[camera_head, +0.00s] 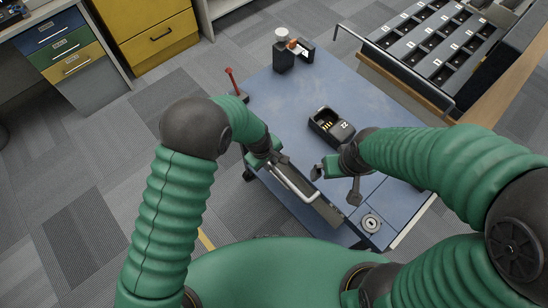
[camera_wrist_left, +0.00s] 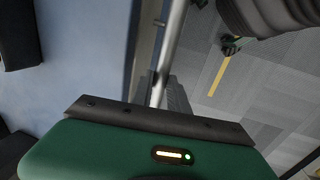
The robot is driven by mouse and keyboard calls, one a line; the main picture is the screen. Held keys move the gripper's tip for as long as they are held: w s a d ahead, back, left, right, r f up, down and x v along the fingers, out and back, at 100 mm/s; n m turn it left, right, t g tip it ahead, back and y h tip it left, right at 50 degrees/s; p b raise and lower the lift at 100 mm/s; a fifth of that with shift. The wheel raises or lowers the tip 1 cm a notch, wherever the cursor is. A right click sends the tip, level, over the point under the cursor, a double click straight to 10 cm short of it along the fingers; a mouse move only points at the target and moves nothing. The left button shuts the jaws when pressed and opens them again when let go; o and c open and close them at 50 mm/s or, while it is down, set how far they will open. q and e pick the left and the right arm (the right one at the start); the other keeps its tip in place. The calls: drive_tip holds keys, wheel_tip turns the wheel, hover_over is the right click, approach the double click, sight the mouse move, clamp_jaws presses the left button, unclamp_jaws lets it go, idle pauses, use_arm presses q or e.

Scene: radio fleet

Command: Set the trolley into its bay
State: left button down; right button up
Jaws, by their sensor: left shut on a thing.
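The trolley (camera_head: 285,105) is a blue-topped cart in front of me in the head view. A silver push handle (camera_head: 292,186) runs along its near edge. My left gripper (camera_head: 274,160) is shut on the handle's left end; the handle's bar also shows in the left wrist view (camera_wrist_left: 170,50). My right gripper (camera_head: 336,184) is open and empty over the trolley's near right part. A yellow floor line (camera_head: 206,240) shows left of the trolley's near end, and a yellow strip shows in the left wrist view (camera_wrist_left: 217,77). I cannot tell the bay's full outline.
A rack of numbered slots (camera_head: 432,40) stands close to the right. A yellow cabinet (camera_head: 150,30) and a drawer desk (camera_head: 68,50) are back left. Carpet is free at left.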

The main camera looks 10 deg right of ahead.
use_arm(q)
drive_tip(key=shift+s, duration=0.1)
drive_tip(key=c, duration=1.6)
unclamp_jaws()
drive_tip(key=shift+d, duration=0.15)
drive_tip(key=shift+c, duration=0.2)
drive_tip(key=o, duration=0.3)
drive_tip(key=shift+w+d, duration=0.3)
drive_tip(key=shift+d, duration=0.2)
drive_tip(key=shift+o, duration=0.2)
drive_tip(key=shift+a+r, duration=0.3)
drive_tip(key=shift+a, duration=0.05)
wheel_tip(320, 180, up, 16)
drive_tip(key=s+a, duration=0.2)
drive_tip(key=shift+f, duration=0.15)
